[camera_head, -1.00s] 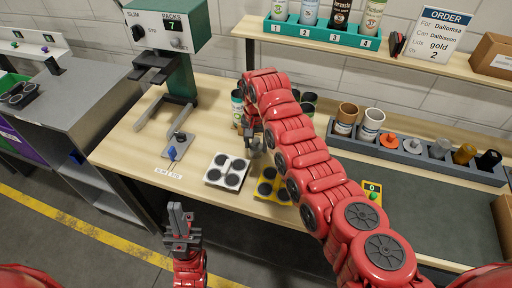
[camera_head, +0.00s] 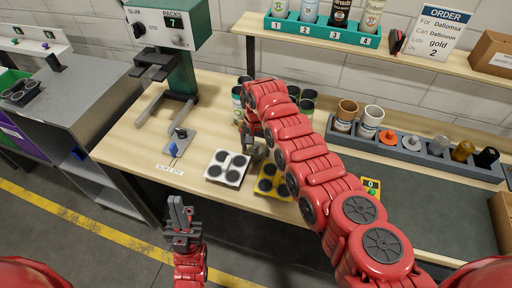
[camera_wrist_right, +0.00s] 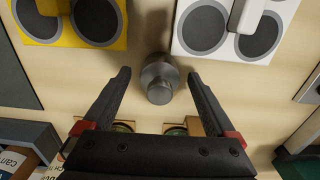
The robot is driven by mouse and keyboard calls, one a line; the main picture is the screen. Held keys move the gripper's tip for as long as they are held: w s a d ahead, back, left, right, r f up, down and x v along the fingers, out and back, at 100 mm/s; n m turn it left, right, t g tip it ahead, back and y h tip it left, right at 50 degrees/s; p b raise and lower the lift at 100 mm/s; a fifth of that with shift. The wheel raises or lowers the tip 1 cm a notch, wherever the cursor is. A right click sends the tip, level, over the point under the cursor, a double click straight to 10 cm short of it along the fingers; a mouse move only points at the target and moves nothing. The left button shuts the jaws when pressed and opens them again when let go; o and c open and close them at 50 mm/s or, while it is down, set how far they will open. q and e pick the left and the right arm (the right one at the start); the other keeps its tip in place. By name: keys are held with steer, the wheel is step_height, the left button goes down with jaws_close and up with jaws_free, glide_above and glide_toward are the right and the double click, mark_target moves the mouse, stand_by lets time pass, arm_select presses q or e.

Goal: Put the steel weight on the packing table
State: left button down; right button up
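The steel weight (camera_wrist_right: 158,80), a small grey metal cylinder with a knob, stands on the wooden table (camera_wrist_right: 100,95) in the right wrist view. My right gripper (camera_wrist_right: 158,74) is open, with one finger on each side of the weight and a gap on both sides. In the head view my right gripper (camera_head: 256,150) is low over the wooden table (camera_head: 215,105), partly hidden by my arm. My left gripper (camera_head: 180,203) is empty in front of the table, its fingers close together. Which surface is the packing table is not labelled.
A white holder (camera_head: 228,168) and a yellow holder (camera_head: 272,184) flank the weight. A green press (camera_head: 180,75) stands behind left. Cans (camera_head: 308,98) stand behind my right arm. A grey rack (camera_head: 405,157) is at right. A separate grey table (camera_head: 75,90) is at far left.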

mark_target(256, 144)
step_height(256, 144, up, 11)
steer(key=b, duration=0.3)
steer(key=shift+r, duration=0.6)
